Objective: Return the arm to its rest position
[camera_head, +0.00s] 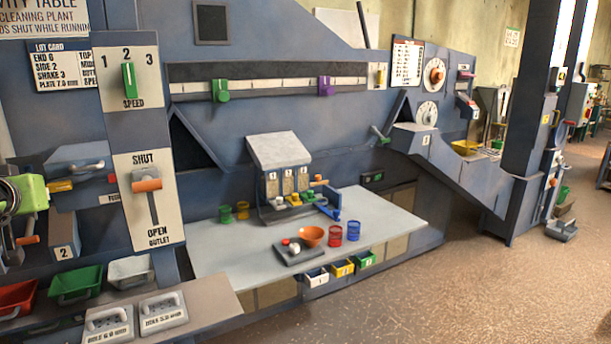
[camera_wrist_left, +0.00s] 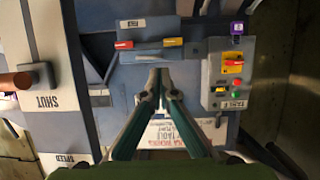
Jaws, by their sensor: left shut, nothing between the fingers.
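My left gripper (camera_wrist_left: 160,78) shows in the left wrist view, with its two dark fingers meeting at the tips. It is shut and empty. The view is upside down and the fingers point at the blue machine front, apart from it as far as I can tell. A white sign (camera_wrist_left: 165,133) lies partly behind the fingers. A bright green part (camera_head: 30,192) with dark loops shows at the left edge of the head view; I cannot tell whether it is mine. My right gripper is in neither view.
The shut/open outlet lever (camera_head: 147,185) stands near the left side; its orange handle also shows in the wrist view (camera_wrist_left: 15,82). A grey switch box (camera_wrist_left: 228,75) is right of the fingers there. A grey table (camera_head: 215,262) holds cups and a bowl.

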